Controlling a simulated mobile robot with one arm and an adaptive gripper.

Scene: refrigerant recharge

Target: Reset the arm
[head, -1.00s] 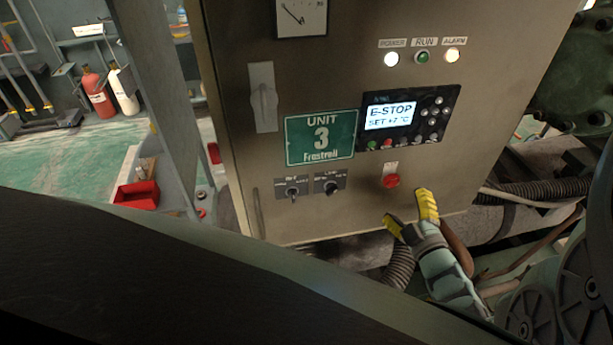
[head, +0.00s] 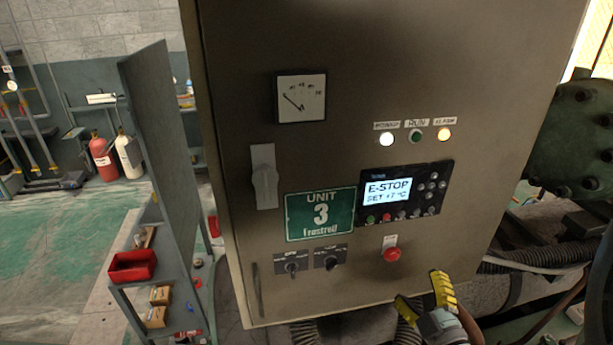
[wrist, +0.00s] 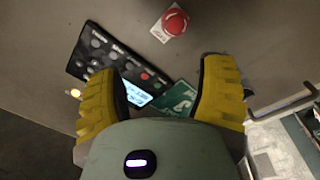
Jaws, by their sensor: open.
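My gripper (head: 426,294) has yellow ridged fingers and is open and empty. In the head view it is at the lower right, in front of the lower edge of the control cabinet (head: 240,120). The red emergency-stop button (head: 391,254) is on the cabinet just above and left of the fingers, apart from them. In the wrist view the two spread fingers (wrist: 162,98) have nothing between them, and the red button (wrist: 175,21) is beyond them at the top. The display panel (head: 403,191) reads E-STOP.
The cabinet carries a gauge (head: 301,97), a grey rotary switch (head: 264,185), a Unit 3 sign (head: 320,214) and two black selector switches. Pipes and machinery (head: 575,140) stand at the right. A shelf with a red bin (head: 132,266) stands at the left. Green floor is open behind it.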

